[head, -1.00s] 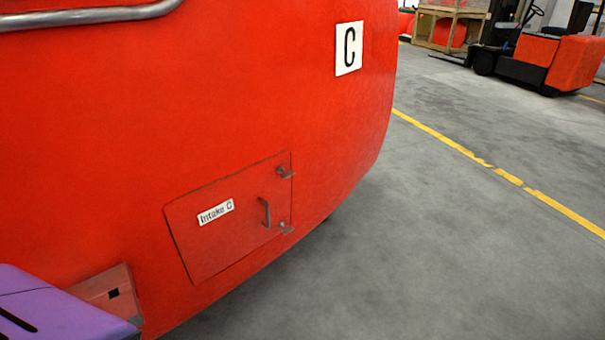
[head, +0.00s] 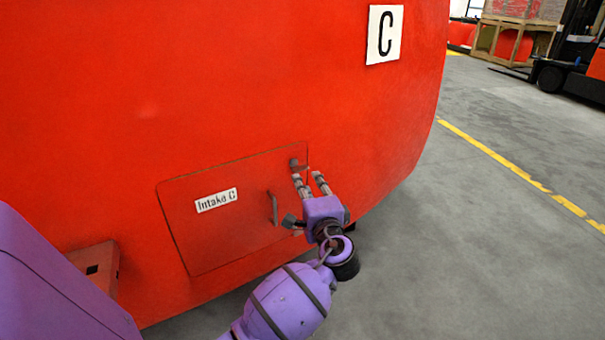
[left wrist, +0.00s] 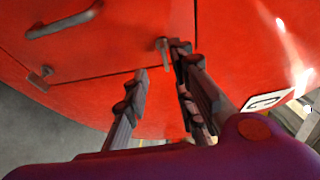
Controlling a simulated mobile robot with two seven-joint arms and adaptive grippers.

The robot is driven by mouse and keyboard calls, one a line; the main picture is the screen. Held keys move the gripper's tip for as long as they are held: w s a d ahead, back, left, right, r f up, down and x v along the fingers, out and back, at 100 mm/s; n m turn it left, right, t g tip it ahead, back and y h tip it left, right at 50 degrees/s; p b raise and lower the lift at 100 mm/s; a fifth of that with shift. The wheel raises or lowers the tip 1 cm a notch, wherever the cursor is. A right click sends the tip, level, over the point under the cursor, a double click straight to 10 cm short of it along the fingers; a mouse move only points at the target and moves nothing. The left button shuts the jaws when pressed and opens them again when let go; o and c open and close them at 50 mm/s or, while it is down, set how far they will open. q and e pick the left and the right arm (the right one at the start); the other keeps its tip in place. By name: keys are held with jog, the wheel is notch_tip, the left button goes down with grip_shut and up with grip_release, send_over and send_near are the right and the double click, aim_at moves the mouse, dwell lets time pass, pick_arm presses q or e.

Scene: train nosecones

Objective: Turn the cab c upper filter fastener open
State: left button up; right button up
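The red cab side has a square hatch (head: 235,235) labelled "Intake C", with a curved handle (head: 273,208). The upper fastener (head: 297,163), a small grey latch, sits at the hatch's upper right corner. The lower fastener (head: 291,221) is partly beside my gripper. My left gripper (head: 307,176) is open, its fingers pointing up just below the upper fastener. In the left wrist view, the upper fastener (left wrist: 163,48) lies between the fingertips, closer to the right-hand fingers; I cannot tell if they touch. The lower fastener (left wrist: 41,77) also shows there. My right gripper is out of view.
A red bracket (head: 95,265) juts from the cab at lower left. The grey floor (head: 470,230) to the right is clear, with a yellow line. A forklift (head: 570,75) and wooden crate stand far back.

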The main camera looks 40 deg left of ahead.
aim_at(301, 171)
pick_arm(q)
jog(key=x, duration=0.5)
jog(key=r+x, duration=0.1)
jog(key=x, duration=0.2)
jog(key=shift+c, duration=0.2)
grip_shut()
